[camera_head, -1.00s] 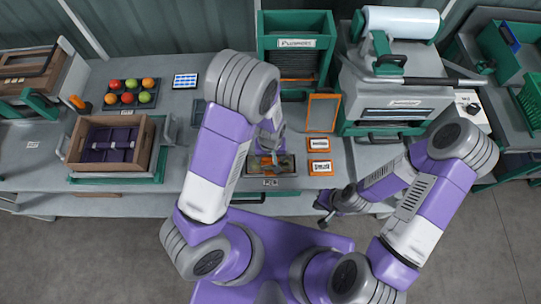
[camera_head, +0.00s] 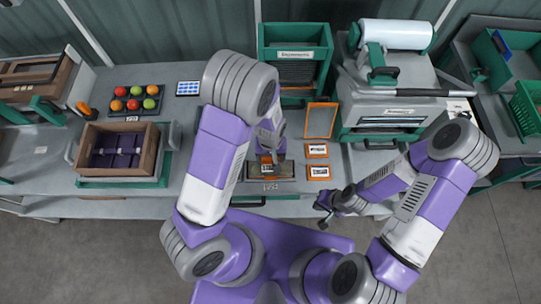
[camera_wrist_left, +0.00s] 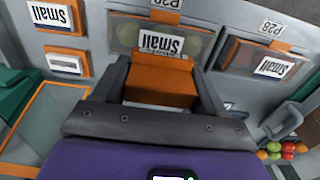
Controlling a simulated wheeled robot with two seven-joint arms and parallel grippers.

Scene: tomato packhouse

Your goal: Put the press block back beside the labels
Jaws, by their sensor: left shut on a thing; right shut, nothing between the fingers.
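My left gripper (camera_wrist_left: 160,68) is shut on the orange press block (camera_wrist_left: 160,84), above the bench. My right gripper (camera_head: 325,208) is shut and empty, in front of the bench.
An empty orange-framed area (camera_head: 320,122) lies behind the label holders. A green-and-grey machine (camera_head: 390,105) stands at the right. A wooden crate (camera_head: 148,160), a tray of red and green tomatoes (camera_head: 135,102) and a tablet (camera_head: 188,88) are at the left. Another labelled P28 station (camera_wrist_left: 235,60) shows in the wrist view.

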